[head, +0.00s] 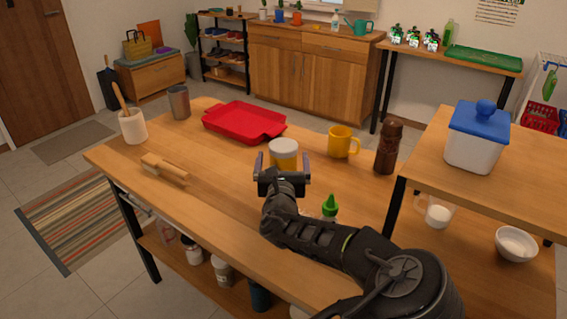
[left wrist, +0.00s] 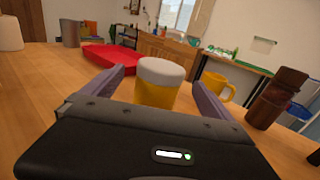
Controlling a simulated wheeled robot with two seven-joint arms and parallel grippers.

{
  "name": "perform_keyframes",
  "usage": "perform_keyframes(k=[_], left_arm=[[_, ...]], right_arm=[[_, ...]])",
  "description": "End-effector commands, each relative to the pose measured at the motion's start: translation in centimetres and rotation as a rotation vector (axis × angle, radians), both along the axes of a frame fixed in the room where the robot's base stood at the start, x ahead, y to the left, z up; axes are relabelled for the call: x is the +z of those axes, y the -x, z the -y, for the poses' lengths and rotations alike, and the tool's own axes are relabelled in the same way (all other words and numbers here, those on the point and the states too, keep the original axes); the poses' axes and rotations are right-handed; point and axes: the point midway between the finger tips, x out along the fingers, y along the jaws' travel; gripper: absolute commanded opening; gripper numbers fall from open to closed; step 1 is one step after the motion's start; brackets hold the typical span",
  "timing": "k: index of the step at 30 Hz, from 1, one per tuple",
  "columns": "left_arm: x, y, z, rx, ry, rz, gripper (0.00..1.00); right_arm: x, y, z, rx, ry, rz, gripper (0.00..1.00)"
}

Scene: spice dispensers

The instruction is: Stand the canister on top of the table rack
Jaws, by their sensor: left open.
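A yellow canister with a white lid (head: 284,152) stands on the wooden table; it also shows in the left wrist view (left wrist: 158,90). My left gripper (head: 281,165) is open, with one finger on each side of the canister. Gaps show between the fingers and the canister in the left wrist view. The canister's lower part is hidden behind the gripper body. The table rack (head: 429,156) is a raised wooden shelf at the right. A white container with a blue lid (head: 477,137) stands on it. My right gripper is not in view.
A yellow mug (head: 342,142) and a brown bottle (head: 387,147) stand right of the canister. A green-tipped bottle (head: 330,207) is near my arm. A red tray (head: 244,121) lies behind left. A mug (head: 438,212) and bowl (head: 515,244) sit beneath the rack.

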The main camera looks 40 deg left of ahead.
Motion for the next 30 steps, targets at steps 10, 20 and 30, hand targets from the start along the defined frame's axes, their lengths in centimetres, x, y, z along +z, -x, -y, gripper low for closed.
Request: perform_keyframes(k=[10,20,30], left_arm=[[0.0,-1.7,-1.3,0.000,0.002,0.004,0.98],[0.0,-4.3,-2.9,0.000,0.000,0.001,0.98],[0.0,-4.3,-2.9,0.000,-0.001,0.001,0.98]], right_arm=[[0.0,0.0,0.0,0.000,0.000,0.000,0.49],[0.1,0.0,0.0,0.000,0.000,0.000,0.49],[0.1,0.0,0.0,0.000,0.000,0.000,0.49]])
